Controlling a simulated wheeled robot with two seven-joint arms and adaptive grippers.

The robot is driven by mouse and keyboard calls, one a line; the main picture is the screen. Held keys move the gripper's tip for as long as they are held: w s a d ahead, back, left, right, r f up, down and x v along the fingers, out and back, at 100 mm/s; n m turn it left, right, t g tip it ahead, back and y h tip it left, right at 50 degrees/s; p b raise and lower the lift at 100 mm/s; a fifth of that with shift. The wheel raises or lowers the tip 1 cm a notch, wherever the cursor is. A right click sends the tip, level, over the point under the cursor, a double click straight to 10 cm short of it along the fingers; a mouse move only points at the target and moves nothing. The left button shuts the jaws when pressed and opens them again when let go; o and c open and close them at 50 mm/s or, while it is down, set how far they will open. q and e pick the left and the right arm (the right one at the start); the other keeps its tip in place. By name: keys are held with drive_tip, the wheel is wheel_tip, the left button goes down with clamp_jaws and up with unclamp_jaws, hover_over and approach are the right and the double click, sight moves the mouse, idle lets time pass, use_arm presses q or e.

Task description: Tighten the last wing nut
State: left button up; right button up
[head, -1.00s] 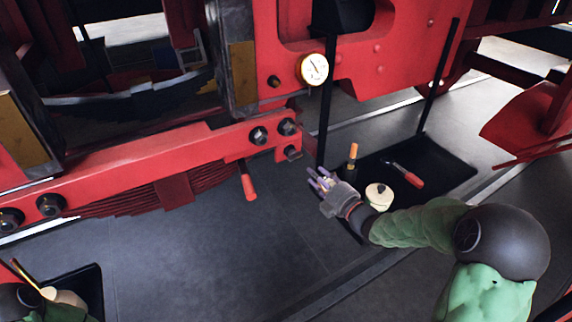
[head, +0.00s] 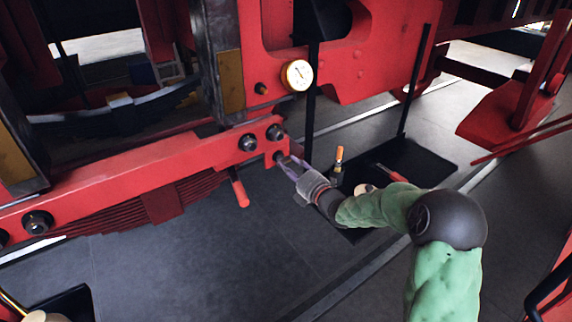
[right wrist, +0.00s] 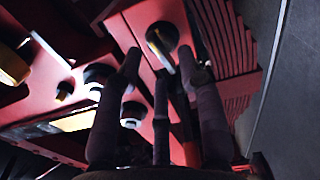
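The red beam (head: 150,172) carries dark round fasteners. One fastener (head: 249,143) and another (head: 275,132) sit near its right end, and one (head: 38,222) is at the left. I see nothing held; contact is unclear.
A pressure gauge (head: 297,75) is above the beam's right end. A red handle (head: 239,190) hangs below. A black tray (head: 430,158) on the floor holds an orange-topped bottle (head: 338,160) and a red-handled tool (head: 390,173). The floor at front centre is clear.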

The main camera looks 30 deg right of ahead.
sight(283, 160)
drive_tip(key=shift+w+a, duration=0.15)
drive_tip(key=shift+w, duration=1.3)
clamp_jaws()
drive_tip(key=m+b, duration=0.2)
drive_tip(key=shift+r+b, duration=0.1)
drive_tip(key=shift+b, duration=0.3)
drive_tip(key=shift+r, duration=0.1)
unclamp_jaws()
